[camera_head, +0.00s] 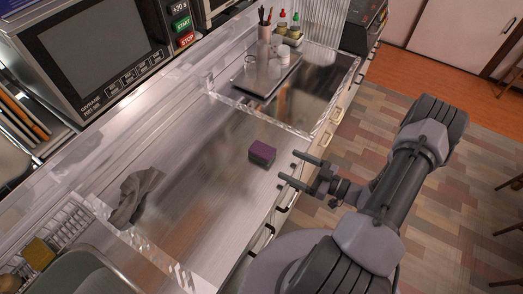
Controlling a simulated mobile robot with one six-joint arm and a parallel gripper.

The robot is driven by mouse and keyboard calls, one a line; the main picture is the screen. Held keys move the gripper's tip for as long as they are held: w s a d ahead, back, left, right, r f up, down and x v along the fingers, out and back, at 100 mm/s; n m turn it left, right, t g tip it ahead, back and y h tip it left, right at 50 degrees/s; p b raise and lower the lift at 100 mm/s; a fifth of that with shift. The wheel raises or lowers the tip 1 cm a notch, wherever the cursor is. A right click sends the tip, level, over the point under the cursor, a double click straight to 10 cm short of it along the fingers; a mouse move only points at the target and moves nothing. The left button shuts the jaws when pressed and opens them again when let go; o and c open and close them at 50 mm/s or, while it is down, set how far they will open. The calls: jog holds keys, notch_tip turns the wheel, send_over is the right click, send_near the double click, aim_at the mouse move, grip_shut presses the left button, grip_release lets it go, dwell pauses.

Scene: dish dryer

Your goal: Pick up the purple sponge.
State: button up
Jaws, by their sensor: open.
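The purple sponge (262,152) is a small block with a purple top and a green lower layer. It rests on the shiny metal counter (215,190) near the counter's front edge. My gripper (287,169) is open and empty, a short way right of the sponge, with its two fingers pointing left toward it. The fingers appear apart from the sponge. My arm comes in from the lower right. Nothing hides the sponge in this view.
A grey cloth (134,196) lies on the counter at left. A dish rack (70,228) is at lower left. A microwave (95,50) stands upper left. Counter around the sponge is clear.

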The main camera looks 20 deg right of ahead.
jog(key=b, duration=0.2)
send_near(262, 149)
jog(key=x, duration=0.4)
jog(key=shift+a+f, duration=0.25)
jog(key=shift+a, duration=0.1)
jog(key=b+x, duration=0.2)
jog(key=x, duration=0.3)
jog(key=shift+w+d+f, duration=0.1)
jog(key=shift+w+f, duration=0.05)
jog(key=shift+w, duration=0.2)
jog(key=c, duration=1.5)
